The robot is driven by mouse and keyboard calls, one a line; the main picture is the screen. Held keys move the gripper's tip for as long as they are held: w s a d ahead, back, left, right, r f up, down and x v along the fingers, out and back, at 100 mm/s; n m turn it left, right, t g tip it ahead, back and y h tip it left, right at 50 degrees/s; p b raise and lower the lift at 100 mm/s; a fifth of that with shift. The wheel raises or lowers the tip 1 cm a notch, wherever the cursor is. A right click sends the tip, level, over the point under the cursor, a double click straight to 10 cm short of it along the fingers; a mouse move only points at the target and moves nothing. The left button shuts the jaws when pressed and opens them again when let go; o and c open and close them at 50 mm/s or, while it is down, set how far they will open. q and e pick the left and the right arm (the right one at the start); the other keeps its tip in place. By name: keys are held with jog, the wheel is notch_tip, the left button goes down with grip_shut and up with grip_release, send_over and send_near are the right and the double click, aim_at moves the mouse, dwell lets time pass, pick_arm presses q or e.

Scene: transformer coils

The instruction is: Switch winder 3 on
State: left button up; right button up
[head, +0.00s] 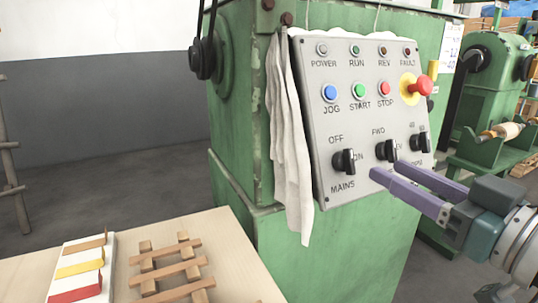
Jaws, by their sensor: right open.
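The green winder (320,255) carries a grey control panel (318,125); no winder number is readable. The black MAINS knob (344,161) sits at the panel's lower left between OFF and ON marks; its exact setting is too small to tell. Above it are the blue JOG (329,93), green START (359,91) and red STOP (384,88) buttons. The POWER lamp (322,50) looks unlit. My right gripper (387,172) is open and empty, its purple fingers in front of the panel's lower edge, right of the MAINS knob. Its fingers partly cover the lower right labels. My left gripper is out of view.
A red emergency button (424,86) sticks out at the panel's right. Two more black knobs (386,150) (420,142) sit right of MAINS. A white cloth (290,140) hangs at the panel's left edge. A wooden table (228,240) with slats stands lower left.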

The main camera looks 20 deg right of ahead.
aim_at(351, 151)
jog(key=w, duration=0.7)
jog(key=shift+a, duration=0.4)
grip_shut()
